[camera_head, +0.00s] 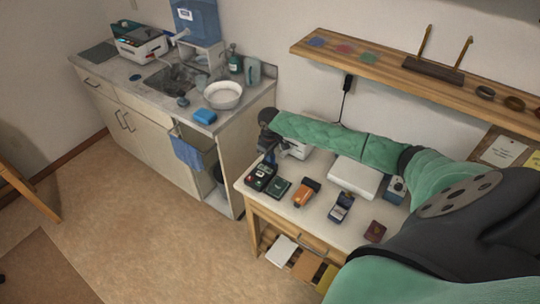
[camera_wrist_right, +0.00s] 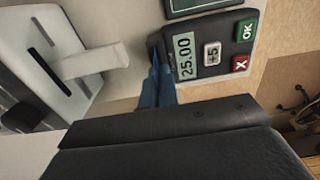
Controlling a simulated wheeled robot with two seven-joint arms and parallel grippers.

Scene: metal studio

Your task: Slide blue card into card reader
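The card reader (camera_head: 262,175) stands at the left end of the white table, dark with a screen. In the right wrist view the card reader (camera_wrist_right: 212,50) shows 25.00, a green OK key and a red X key. My right gripper (camera_head: 268,157) points down at the reader. In the wrist view its narrow blue fingers (camera_wrist_right: 158,84) lie close together at the reader's screen-side edge. I cannot make out a separate blue card; one between the fingers or in the reader would be hidden. My left gripper is not in view.
The white table (camera_head: 318,215) also holds an orange device (camera_head: 305,192), a blue-and-white device (camera_head: 341,207), a dark red item (camera_head: 375,231) and a white box (camera_head: 355,177). A wooden shelf (camera_head: 400,75) runs above. A sink counter (camera_head: 140,85) stands left, with open floor before it.

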